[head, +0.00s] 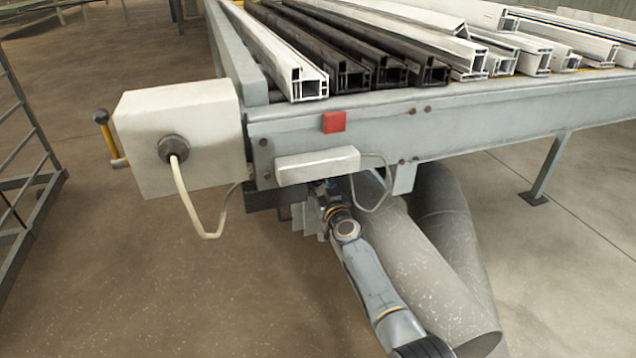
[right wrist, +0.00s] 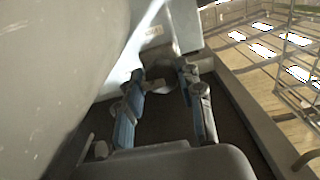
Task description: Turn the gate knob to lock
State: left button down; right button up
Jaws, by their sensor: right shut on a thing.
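My right gripper (head: 326,190) reaches up under the front edge of the bench, just below the white box on its face. The right wrist view shows both blue-grey fingers of the right gripper (right wrist: 163,78) with a grey rounded part (right wrist: 160,76) between their tips. The gripper is shut on this part, which appears to be the gate knob. Its shape and turn angle are mostly hidden by the fingers and shadow. In the head view the bench edge and my gripper hide it. My left gripper is in neither view.
The grey bench (head: 440,125) carries white and black profiles. A white box (head: 318,165) with a cable and a red block (head: 334,122) are on its front. A larger white box (head: 180,140) juts out left, beside a yellow-black handle (head: 108,135). Large grey pipes (head: 425,260) lie beneath.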

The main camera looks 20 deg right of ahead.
jog(key=m, duration=0.5)
jog(key=shift+b, duration=0.3)
jog(key=m, duration=0.4)
jog(key=shift+f+m+b, duration=0.1)
jog(key=shift+m+b, duration=0.2)
jog(key=shift+m, duration=0.9)
jog(key=m, duration=0.4)
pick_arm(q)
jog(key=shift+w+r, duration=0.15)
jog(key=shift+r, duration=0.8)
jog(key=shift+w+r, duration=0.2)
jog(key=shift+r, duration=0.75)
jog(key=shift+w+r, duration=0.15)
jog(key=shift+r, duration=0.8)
pick_arm(e)
jog(key=shift+m, duration=1.2)
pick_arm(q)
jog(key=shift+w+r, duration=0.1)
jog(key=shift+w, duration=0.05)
pick_arm(e)
jog(key=shift+f, duration=0.1)
jog(key=o, duration=1.2)
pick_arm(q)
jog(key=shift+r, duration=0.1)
